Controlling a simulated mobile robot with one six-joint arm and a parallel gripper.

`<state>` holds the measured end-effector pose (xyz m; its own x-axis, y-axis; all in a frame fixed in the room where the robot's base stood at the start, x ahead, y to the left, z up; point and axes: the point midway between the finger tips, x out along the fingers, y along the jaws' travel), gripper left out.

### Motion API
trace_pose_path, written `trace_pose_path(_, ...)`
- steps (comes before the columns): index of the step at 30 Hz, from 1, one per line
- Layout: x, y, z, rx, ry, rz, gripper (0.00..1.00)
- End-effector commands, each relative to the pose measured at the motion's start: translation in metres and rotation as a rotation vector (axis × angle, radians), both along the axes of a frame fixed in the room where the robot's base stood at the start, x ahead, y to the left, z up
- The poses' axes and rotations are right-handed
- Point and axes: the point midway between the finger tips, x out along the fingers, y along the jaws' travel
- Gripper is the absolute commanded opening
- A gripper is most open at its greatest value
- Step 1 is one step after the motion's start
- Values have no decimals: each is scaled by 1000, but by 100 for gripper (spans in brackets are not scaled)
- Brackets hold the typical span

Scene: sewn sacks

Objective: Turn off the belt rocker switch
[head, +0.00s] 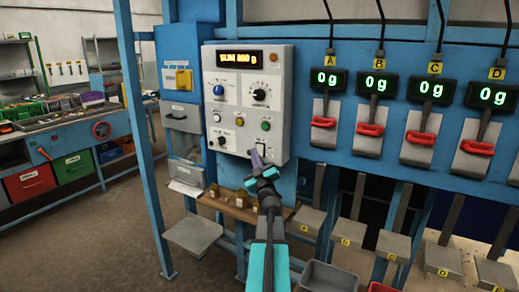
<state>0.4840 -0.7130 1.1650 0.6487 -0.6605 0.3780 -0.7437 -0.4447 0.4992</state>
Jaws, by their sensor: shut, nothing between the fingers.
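The white control panel (280,84) hangs on the blue frame, with a lit amber display (239,57) at its top. It carries several knobs and round buttons. A small dark rocker switch (261,149) sits at the panel's lower right edge. Which side of the rocker is pressed is too small to tell. My gripper (254,155) is shut and empty at the panel's lower edge, just below and left of the rocker. It partly covers that corner, and I cannot tell whether it touches the panel.
A green button (266,126) and a blue knob (219,90) are on the panel. Scales with red handles (370,129) line the right. A wooden shelf (237,208) with small items lies below the panel. A grey bin (327,277) stands at the bottom.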

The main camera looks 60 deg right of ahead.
Motion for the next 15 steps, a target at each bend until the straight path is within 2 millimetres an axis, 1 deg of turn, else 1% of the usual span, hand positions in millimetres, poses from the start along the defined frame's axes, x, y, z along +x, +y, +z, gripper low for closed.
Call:
trace_pose_path(1, 0, 5, -2, 0, 0, 0, 0)
trace_pose_path(15, 0, 36, -5, -1, 0, 0, 0)
